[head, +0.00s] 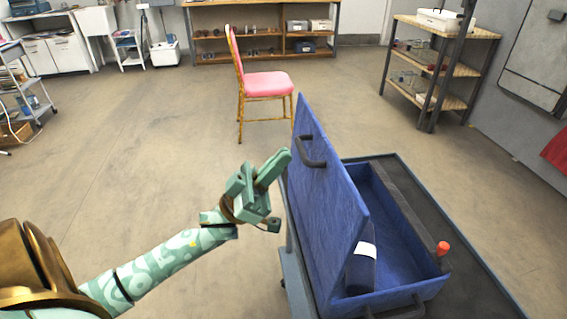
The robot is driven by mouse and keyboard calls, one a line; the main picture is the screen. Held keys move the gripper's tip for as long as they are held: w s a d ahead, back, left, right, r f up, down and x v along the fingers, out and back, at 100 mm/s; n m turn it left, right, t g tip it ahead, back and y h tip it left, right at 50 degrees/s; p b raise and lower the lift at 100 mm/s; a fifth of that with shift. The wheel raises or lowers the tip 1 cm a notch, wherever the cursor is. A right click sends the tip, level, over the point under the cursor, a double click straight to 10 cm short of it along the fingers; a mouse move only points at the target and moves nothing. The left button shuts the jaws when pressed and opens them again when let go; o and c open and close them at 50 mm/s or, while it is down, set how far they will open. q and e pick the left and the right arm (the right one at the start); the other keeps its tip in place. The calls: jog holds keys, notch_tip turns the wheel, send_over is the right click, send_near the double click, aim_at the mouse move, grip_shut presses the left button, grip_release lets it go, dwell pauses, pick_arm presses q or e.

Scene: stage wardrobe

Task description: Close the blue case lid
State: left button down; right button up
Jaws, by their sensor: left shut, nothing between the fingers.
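The blue case (400,238) stands on a dark cart at the lower right. Its lid (325,215) is open and stands nearly upright along the case's left side, with a dark handle (311,152) near the lid's far end. A dark blue roll with a white band (361,270) lies inside the case at the near end. My left gripper (279,161) is shut and empty. It is at the left of the lid, pointing up and to the right toward it; I cannot tell whether it touches. My right gripper is not in view.
The cart (485,275) has bare top to the right of the case. An orange-red knob (442,248) shows at the case's right edge. A pink chair (262,85) stands beyond. A shelf rack (440,70) is at the back right. Floor at left is clear.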

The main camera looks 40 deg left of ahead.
pick_arm(q)
jog(key=shift+w+d+r, duration=0.1)
jog(key=shift+w+d, duration=0.15)
jog(key=shift+d, duration=0.05)
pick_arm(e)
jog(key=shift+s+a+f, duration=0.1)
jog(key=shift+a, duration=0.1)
